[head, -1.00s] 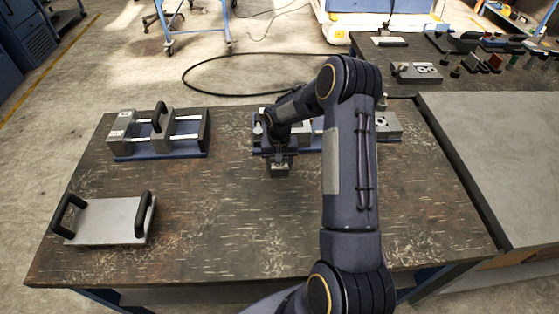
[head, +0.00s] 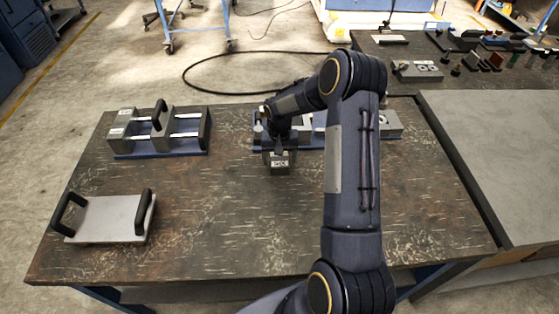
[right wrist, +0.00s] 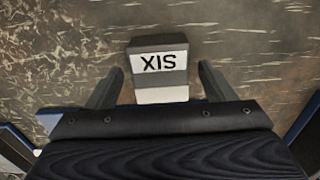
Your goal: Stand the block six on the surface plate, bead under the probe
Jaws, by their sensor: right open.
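The block six (head: 279,162) is a small grey block with a white "SIX" label, at the middle of the bench in front of a blue-based fixture. In the right wrist view the block (right wrist: 158,62) lies between the fingers of my right gripper (right wrist: 160,82), with a gap on each side. That gripper is open; in the head view my own arm partly hides it. A flat grey plate (head: 105,222) with two black handles, likely the surface plate, lies at the front left. I cannot make out the bead or the probe. My left gripper is not in view.
A blue-based fixture with two rails (head: 160,154) and a black-handled slider stands at the back left. The blue-based fixture behind my right arm (head: 352,150) is partly hidden. The front middle of the bench is clear. A second bench (head: 490,150) adjoins at right.

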